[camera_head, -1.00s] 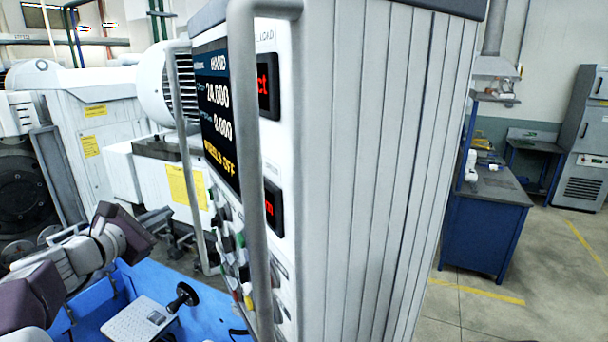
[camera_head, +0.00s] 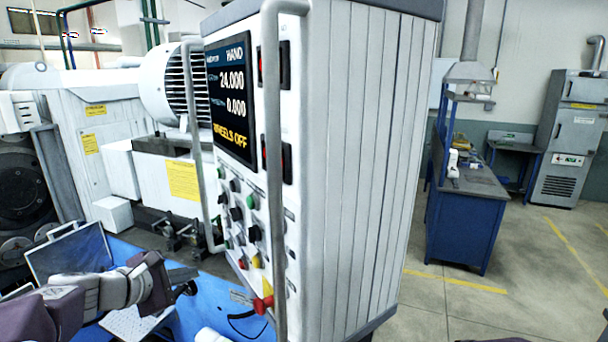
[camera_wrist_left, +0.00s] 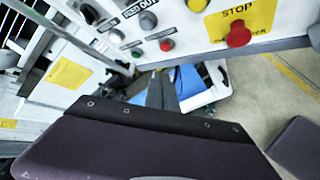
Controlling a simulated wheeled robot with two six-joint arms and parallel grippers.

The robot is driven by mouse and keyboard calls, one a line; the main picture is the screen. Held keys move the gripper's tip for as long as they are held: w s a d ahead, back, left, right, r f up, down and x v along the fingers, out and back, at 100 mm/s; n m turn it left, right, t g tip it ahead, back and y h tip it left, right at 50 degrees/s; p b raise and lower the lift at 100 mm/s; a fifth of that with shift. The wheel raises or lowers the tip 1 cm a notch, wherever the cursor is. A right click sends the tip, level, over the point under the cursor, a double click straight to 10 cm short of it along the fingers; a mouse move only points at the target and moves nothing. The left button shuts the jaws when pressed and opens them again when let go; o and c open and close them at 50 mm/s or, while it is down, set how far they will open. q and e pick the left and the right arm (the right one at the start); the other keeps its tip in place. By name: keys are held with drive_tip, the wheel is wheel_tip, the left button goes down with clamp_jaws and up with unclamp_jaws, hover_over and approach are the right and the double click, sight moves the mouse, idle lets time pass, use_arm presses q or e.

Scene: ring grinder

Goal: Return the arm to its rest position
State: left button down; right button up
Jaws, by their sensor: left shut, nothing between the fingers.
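My left arm comes in from the left in the head view. Its gripper (camera_head: 188,278) is shut and empty, low and to the left of the control cabinet's button panel. In the left wrist view the dark closed fingers (camera_wrist_left: 162,90) point away, with the panel above them and blue beyond. The control panel (camera_head: 240,215) has several knobs and buttons and a red stop button (camera_head: 263,304), which also shows in the wrist view (camera_wrist_left: 239,34) on a yellow plate. The gripper appears apart from the panel. My right gripper is not in view.
The tall cabinet (camera_head: 355,150) with grey handrails (camera_head: 273,170) fills the middle. Its screen (camera_head: 231,100) reads HAND and 24.000. A laptop (camera_head: 70,255) sits on the blue surface near my arm. A blue workbench (camera_head: 462,225) stands right, with open floor (camera_head: 540,290) before it.

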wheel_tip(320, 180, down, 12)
drive_tip(key=b, duration=1.1)
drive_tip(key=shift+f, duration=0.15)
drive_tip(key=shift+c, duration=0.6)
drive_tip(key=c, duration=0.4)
use_arm(q)
drive_tip(key=s+d+f+m+g+y, duration=0.1)
drive_tip(key=s+d+f+m+g, duration=0.1)
drive_tip(key=s+f+m, duration=0.5)
drive_tip(key=s+d+f+m+g+y, duration=0.1)
drive_tip(key=s+d+f+m+g, duration=0.2)
drive_tip(key=s+f+m, duration=0.4)
drive_tip(key=s+d+f+m+g+y, duration=0.2)
drive_tip(key=s+f+m+g, duration=0.3)
drive_tip(key=f, duration=1.5)
drive_tip(key=shift+s+d+f+m, duration=0.15)
drive_tip(key=shift+s+d+m, duration=0.5)
drive_tip(key=shift+s+m, duration=0.45)
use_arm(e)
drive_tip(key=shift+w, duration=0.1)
